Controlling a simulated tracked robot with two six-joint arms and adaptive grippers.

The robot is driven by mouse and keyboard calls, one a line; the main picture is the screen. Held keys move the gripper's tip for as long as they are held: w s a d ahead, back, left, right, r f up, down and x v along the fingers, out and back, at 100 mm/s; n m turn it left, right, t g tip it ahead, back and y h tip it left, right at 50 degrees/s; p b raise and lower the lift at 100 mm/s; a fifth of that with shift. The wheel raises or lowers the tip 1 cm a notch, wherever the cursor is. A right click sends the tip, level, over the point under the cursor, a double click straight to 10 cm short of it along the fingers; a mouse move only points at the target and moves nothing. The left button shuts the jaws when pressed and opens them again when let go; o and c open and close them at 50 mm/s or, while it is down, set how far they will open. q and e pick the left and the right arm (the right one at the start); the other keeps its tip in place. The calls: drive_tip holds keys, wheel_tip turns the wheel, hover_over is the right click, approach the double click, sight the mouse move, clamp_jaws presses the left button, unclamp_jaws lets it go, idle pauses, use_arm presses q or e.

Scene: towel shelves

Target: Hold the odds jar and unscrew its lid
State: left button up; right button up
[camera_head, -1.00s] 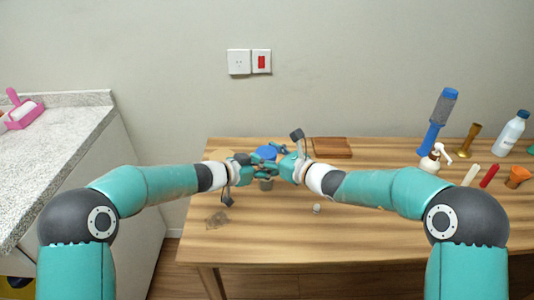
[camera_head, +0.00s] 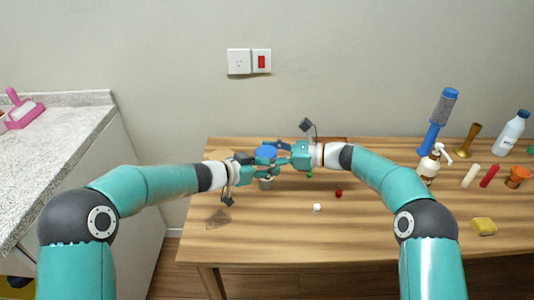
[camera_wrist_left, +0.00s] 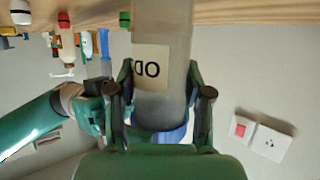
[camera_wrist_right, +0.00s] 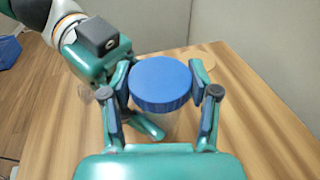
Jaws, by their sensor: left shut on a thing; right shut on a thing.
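The odds jar is a clear, greyish jar with a blue lid (camera_head: 266,152). Its body (camera_wrist_left: 165,65) bears a label reading "OD" in the left wrist view, where the picture is upside down. My left gripper (camera_head: 262,166) is shut on the jar body from the left. My right gripper (camera_head: 278,161) reaches in from the right, its fingers shut on the sides of the blue lid, which shows whole from above in the right wrist view (camera_wrist_right: 160,82). The lid sits on the jar. The head view hides much of the jar behind the fingers.
The front middle is mostly clear.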

drive_tip(key=shift+w+d, duration=0.15)
drive_tip(key=o, duration=1.5)
drive_tip(key=shift+c, duration=0.2)
drive_tip(key=shift+r+t, duration=0.1)
drive_tip(key=shift+t, duration=0.2)
drive_tip(key=m+t, duration=0.1)
drive_tip(key=m+t+h, duration=0.1)
drive_tip(key=m+t, duration=0.1)
drive_tip(key=shift+s+a+t+h, duration=0.2)
drive_tip(key=shift+s+t+h, duration=0.1)
drive_tip(key=shift+h, duration=0.1)
drive_tip(key=shift+d+m+t+h, duration=0.1)
drive_tip(key=shift+m+t+h, duration=1.1)
drive_tip(key=shift+m+t, duration=0.3)
drive_tip(key=shift+w, duration=0.1)
